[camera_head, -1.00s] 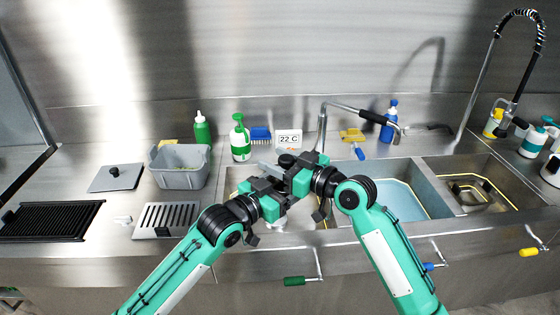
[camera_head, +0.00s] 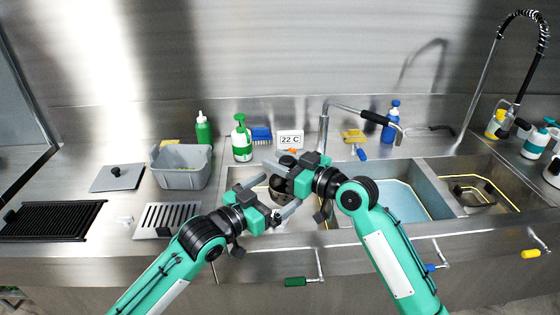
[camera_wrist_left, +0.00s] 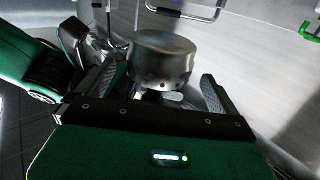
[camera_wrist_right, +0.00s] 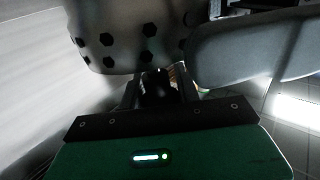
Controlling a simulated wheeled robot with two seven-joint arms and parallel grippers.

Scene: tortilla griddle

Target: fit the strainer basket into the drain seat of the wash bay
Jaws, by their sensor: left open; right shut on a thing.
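The strainer basket shows in the left wrist view as a metal cup (camera_wrist_left: 165,58) and in the right wrist view as a perforated wall (camera_wrist_right: 125,35). My right gripper (camera_head: 287,172) is shut on its dark knob (camera_wrist_right: 157,85) and holds it over the left part of the sink. My left gripper (camera_head: 272,195) is open close by. Its spread fingers lie on either side of the basket in the left wrist view; I cannot tell whether they touch it. In the head view the arms largely hide the basket and the left basin (camera_head: 233,178). I cannot make out the drain seat.
A faucet (camera_head: 323,130) stands behind the basins. The middle basin (camera_head: 400,197) holds bluish water, and the right basin (camera_head: 485,175) holds a dark fitting. A grey tub (camera_head: 180,178), a slotted plate (camera_head: 167,218) and bottles stand around. Small handles line the front edge.

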